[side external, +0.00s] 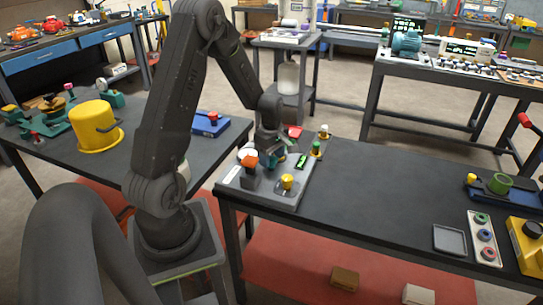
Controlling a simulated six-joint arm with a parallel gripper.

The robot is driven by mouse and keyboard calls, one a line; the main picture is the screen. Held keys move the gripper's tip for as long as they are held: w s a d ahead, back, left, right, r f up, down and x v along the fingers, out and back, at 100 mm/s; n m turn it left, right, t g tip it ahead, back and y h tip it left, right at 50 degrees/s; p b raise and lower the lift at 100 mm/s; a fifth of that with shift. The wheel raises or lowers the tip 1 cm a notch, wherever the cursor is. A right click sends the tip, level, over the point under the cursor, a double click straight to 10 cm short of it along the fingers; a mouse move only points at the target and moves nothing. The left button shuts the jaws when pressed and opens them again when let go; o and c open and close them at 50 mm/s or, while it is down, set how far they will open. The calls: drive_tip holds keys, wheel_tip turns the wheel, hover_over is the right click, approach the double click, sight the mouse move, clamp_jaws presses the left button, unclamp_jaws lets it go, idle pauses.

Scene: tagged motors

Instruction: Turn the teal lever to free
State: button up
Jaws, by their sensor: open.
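A light grey panel (262,191) lies on the left end of the dark workbench and carries several small fixtures. A small teal part (273,160), possibly the teal lever, shows just under my gripper. It is small and mostly covered, so its position cannot be read. My gripper (270,153) points down over the middle of the panel, open and close around or just above the teal part. I cannot tell whether the fingers touch it. Near it are an orange-topped block (249,168), a yellow knob (287,183) and a green tag (301,160).
The middle of the workbench (380,195) is clear. A grey tray (449,239) and a strip of coloured rings (484,238) lie further right.

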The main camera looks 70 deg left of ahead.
drive_tip(key=c, duration=0.9)
drive_tip(key=shift+m, duration=0.4)
drive_tip(key=m, duration=0.3)
drive_tip(key=shift+m, duration=0.4)
drive_tip(key=m, duration=0.9)
drive_tip(key=shift+m, duration=2)
